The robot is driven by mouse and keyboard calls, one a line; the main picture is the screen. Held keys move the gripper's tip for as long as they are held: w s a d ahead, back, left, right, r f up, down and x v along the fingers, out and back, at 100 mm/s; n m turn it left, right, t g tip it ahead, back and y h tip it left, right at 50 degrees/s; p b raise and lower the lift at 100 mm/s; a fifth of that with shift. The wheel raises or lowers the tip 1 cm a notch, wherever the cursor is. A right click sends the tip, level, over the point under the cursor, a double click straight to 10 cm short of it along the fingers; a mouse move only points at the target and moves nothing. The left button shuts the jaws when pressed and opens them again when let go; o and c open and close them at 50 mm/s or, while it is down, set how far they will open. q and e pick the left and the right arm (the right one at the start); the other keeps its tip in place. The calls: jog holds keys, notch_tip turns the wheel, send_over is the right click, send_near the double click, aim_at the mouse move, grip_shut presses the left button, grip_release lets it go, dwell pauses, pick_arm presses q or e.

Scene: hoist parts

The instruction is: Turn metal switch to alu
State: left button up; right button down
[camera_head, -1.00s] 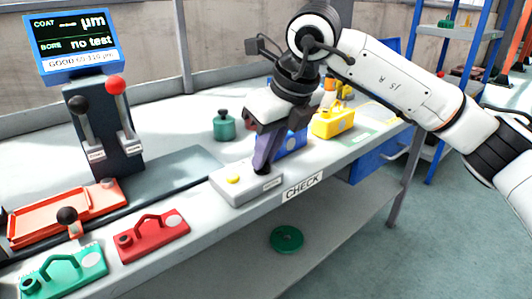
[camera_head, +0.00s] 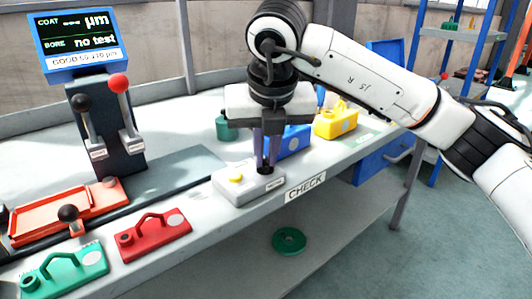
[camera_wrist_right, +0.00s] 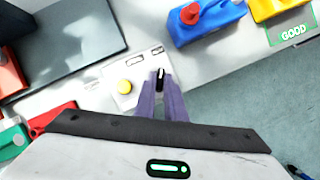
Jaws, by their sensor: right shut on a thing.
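The metal switch is a small black knob (camera_head: 264,170) on a light grey box (camera_head: 238,193) with a yellow button (camera_head: 236,178), at the bench's front edge. My right gripper (camera_head: 267,160) points down over the box with its purple fingers closed at the knob. In the right wrist view the knob (camera_wrist_right: 161,73) shows with a white mark, between the fingertips (camera_wrist_right: 162,78). Small labels on the box are too small to read. My left gripper is not in view.
A blue part (camera_head: 291,141) and a yellow part (camera_head: 336,121) stand right of the gripper. Red (camera_head: 153,236) and green (camera_head: 64,272) parts lie at front left. A display (camera_head: 78,40) stands above two levers. A green disc (camera_head: 289,241) lies on the lower shelf.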

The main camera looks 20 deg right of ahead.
dwell(0.3)
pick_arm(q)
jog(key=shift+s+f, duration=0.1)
pick_arm(e)
jog(key=c, duration=1.8)
grip_release()
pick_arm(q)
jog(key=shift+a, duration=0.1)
pick_arm(e)
jog(key=shift+r, duration=0.1)
jog(key=shift+s+r, duration=0.15)
jog(key=shift+r, duration=0.2)
pick_arm(q)
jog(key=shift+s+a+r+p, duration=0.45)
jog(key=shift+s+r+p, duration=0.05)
jog(key=shift+p, duration=0.6)
pick_arm(e)
jog(key=v, duration=0.9)
jog(key=shift+a+r, duration=0.1)
jog(key=shift+r, duration=0.1)
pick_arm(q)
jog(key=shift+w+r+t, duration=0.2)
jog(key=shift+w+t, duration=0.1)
pick_arm(e)
jog(key=shift+s+f, duration=0.1)
